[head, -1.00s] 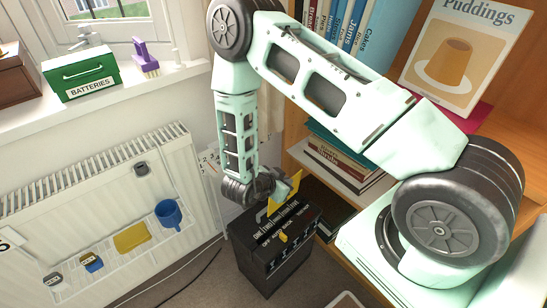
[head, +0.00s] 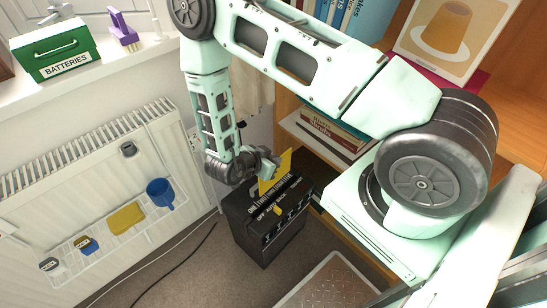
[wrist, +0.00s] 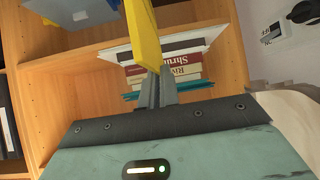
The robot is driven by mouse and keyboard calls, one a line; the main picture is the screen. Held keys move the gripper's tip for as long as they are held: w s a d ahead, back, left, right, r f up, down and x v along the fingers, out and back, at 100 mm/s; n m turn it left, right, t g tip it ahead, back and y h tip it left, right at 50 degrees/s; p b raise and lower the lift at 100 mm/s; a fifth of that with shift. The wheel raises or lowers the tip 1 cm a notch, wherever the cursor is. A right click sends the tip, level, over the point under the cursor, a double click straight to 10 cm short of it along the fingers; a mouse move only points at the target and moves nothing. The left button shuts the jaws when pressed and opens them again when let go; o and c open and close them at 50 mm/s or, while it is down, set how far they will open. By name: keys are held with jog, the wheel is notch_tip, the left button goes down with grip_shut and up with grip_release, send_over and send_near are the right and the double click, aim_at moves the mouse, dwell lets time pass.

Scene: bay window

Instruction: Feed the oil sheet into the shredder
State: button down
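The oil sheet, a yellow piece (head: 276,172), stands tilted just above the top of the black shredder (head: 262,238). My gripper (head: 268,167) is shut on the sheet from its upper left side. In the wrist view the yellow sheet (wrist: 143,35) runs up from the grey fingertips (wrist: 156,82). The shredder stands on the floor, with white lettering and a small yellow knob on its top. Whether the sheet's lower edge touches the slot I cannot tell.
A wooden bookshelf (head: 290,100) with books stands close behind and right of the shredder. Dark and white cables lie on the floor. A metal-topped plate (head: 325,285) is at the bottom.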

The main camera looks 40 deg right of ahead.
notch_tip(320, 180, down, 6)
jog(key=b, duration=0.3)
jog(key=shift+f, duration=0.2)
jog(key=shift+f+b, duration=1.4)
jog(key=shift+f, duration=1.3)
dwell(3.4)
jog(key=shift+f+b, duration=0.45)
jog(key=shift+f, duration=0.2)
dwell(0.4)
